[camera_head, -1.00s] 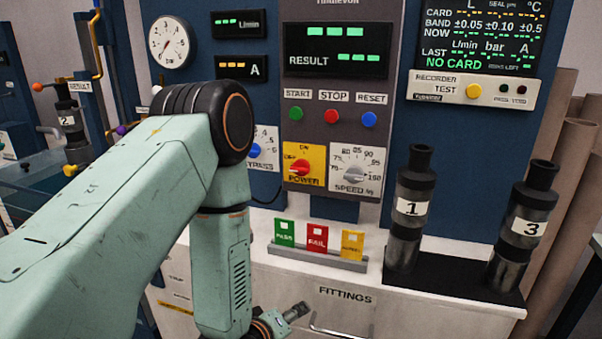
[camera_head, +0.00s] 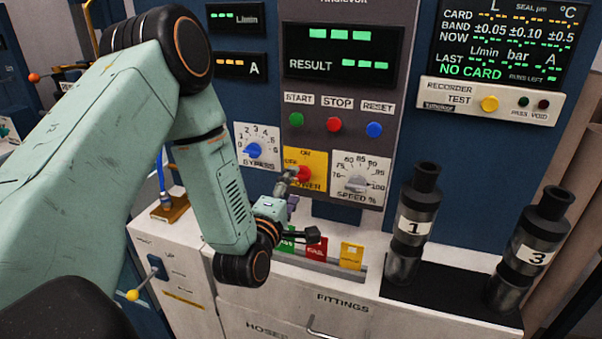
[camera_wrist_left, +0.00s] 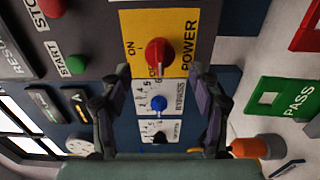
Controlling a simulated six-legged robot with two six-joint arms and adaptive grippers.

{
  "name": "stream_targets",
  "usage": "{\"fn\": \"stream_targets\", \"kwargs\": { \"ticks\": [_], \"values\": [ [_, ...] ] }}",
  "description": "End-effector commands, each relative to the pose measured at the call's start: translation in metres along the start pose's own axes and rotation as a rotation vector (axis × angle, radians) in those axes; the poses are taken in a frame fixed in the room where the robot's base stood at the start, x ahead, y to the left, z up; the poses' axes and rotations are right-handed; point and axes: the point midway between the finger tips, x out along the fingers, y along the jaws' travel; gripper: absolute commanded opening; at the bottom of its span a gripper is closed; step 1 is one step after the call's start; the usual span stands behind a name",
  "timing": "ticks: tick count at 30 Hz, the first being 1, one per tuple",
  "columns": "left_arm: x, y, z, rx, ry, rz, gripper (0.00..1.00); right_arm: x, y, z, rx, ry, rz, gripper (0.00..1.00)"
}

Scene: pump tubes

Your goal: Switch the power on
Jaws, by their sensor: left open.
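The power switch is a red rotary knob (camera_head: 303,174) on a yellow plate (camera_head: 318,158) on the grey panel, also seen in the left wrist view (camera_wrist_left: 159,54). In the wrist view its pointer faces down, away from neither side clearly, with ON at the plate's left side. My left gripper (camera_head: 301,206) is open and empty in front of the plate. In the wrist view its two fingers (camera_wrist_left: 160,72) stand apart, just below the knob on either side. Contact cannot be told. My right gripper is out of view.
The bypass knob (camera_head: 253,150) is left of the plate and the speed dial (camera_head: 357,184) right of it. Green, red and blue buttons sit above. Coloured cards (camera_head: 351,256) stand below the gripper. Two dark cylinders (camera_head: 414,225) stand on the right.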

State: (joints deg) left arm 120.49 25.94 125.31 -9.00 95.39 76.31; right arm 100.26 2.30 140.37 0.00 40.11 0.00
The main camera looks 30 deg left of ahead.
Motion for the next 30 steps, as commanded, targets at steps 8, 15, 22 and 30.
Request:
{"fn": "stream_targets", "kwargs": {
  "ticks": [8,15,22,30],
  "values": [
    [0.042,0.001,0.002,0.004,-0.002,0.002,0.62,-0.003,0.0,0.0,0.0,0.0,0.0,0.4],
    [0.057,0.0,0.002,0.002,-0.001,-0.002,0.62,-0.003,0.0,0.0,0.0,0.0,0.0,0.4],
    [0.059,0.0,0.001,0.002,-0.001,-0.001,0.62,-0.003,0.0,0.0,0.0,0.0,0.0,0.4],
    [0.059,0.0,0.001,0.002,-0.001,-0.002,0.4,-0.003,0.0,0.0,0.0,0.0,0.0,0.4]
  ]
}}
